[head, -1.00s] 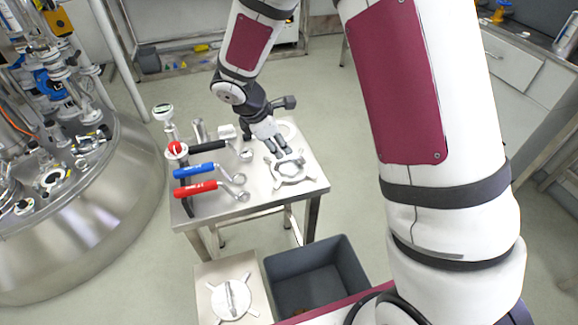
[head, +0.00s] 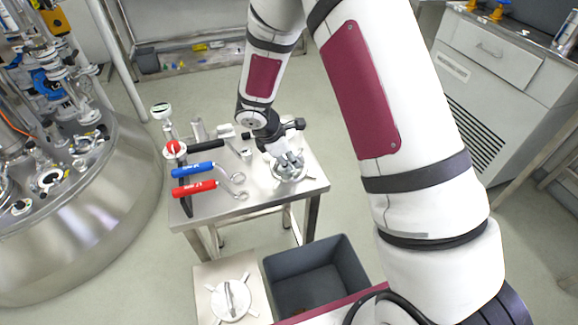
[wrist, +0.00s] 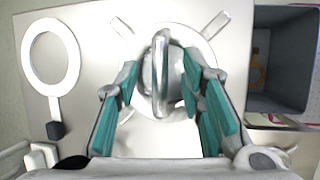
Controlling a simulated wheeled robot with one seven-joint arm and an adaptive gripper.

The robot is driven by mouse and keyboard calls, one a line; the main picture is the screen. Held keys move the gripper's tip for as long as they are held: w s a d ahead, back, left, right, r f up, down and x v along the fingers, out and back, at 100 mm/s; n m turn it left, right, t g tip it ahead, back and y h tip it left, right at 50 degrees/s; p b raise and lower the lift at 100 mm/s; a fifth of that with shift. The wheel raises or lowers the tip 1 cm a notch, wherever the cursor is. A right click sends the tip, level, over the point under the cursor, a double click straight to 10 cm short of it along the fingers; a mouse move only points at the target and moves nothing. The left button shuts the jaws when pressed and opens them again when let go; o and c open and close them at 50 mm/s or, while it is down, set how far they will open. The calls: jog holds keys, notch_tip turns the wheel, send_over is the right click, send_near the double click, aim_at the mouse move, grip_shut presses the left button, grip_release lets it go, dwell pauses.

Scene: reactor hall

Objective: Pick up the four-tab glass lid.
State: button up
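The four-tab glass lid (head: 291,177) lies flat near the right edge of the metal table. In the wrist view the lid (wrist: 140,45) is a pale disc with tabs and an upright bar handle (wrist: 162,70) across its middle. My gripper (head: 288,161) is over the lid. In the wrist view my gripper (wrist: 160,78) is open, its teal pads on either side of the handle with a gap on both sides.
A similar four-tab lid (head: 231,299) sits on a low plate. A grey bin (head: 318,281) stands beside it. A white ring (wrist: 50,57) lies near the lid. A steel vessel (head: 90,225) stands at left.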

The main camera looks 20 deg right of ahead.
grip_shut()
notch_tip(320, 180, up, 10)
jog(key=shift+p, duration=0.45)
